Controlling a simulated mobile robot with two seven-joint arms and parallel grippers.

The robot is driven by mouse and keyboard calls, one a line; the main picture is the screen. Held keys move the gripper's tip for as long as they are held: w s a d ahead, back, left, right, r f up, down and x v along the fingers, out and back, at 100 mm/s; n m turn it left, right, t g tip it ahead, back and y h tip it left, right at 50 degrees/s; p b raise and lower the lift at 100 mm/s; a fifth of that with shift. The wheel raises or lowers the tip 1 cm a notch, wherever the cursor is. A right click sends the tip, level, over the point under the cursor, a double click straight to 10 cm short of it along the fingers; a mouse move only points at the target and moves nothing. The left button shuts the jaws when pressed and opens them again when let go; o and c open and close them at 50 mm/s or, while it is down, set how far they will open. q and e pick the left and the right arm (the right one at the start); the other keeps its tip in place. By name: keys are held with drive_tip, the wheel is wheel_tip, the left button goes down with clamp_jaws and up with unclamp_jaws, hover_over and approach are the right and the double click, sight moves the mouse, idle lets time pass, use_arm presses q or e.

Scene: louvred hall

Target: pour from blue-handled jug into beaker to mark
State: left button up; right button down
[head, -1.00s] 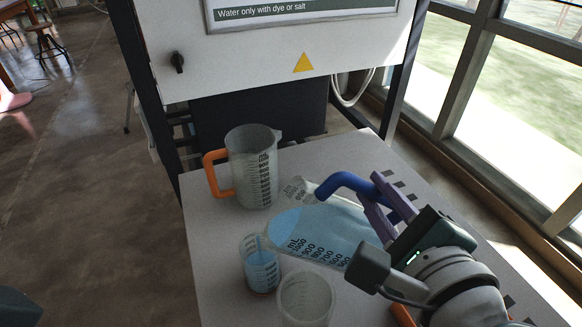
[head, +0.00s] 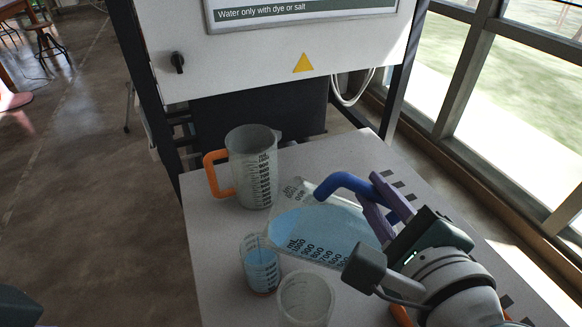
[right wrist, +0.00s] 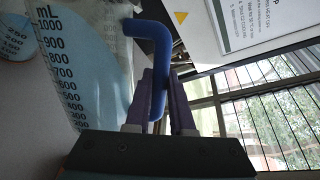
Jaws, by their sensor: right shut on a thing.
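The blue-handled jug (head: 325,232) is clear, with black mL marks and blue liquid inside. It is held tilted, its mouth to the left, above and beside the beaker. My right gripper (head: 385,200) has its purple fingers shut on the blue handle (head: 345,184); the handle also shows between them in the right wrist view (right wrist: 160,75). The small beaker (head: 261,268) stands upright on the table below the jug's lip and holds blue liquid. Its exact level against the marks is too small to read. I see no clear stream now. My left gripper is not in view.
An orange-handled jug (head: 252,170), seemingly empty, stands behind on the white table (head: 222,262). A clear, empty-looking beaker (head: 305,302) stands at the front, close to the small beaker. A cabinet with a sign (head: 300,12) rises behind; windows are at right.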

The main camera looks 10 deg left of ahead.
drive_tip(key=shift+r, duration=0.1)
drive_tip(key=f+b, duration=0.1)
drive_tip(key=b, duration=0.1)
drive_tip(key=d+f+m+b, duration=0.1)
drive_tip(key=f+b, duration=0.1)
drive_tip(key=b, duration=0.1)
drive_tip(key=f+m+y+b, duration=0.1)
drive_tip(key=f+b, duration=0.1)
drive_tip(key=b, duration=0.1)
drive_tip(key=shift+w+d, duration=0.2)
drive_tip(key=shift+d, duration=0.2)
drive_tip(key=shift+d+m, duration=0.1)
drive_tip(key=shift+m, duration=0.2)
drive_tip(key=shift+r, duration=0.2)
drive_tip(key=shift+w+d, duration=0.1)
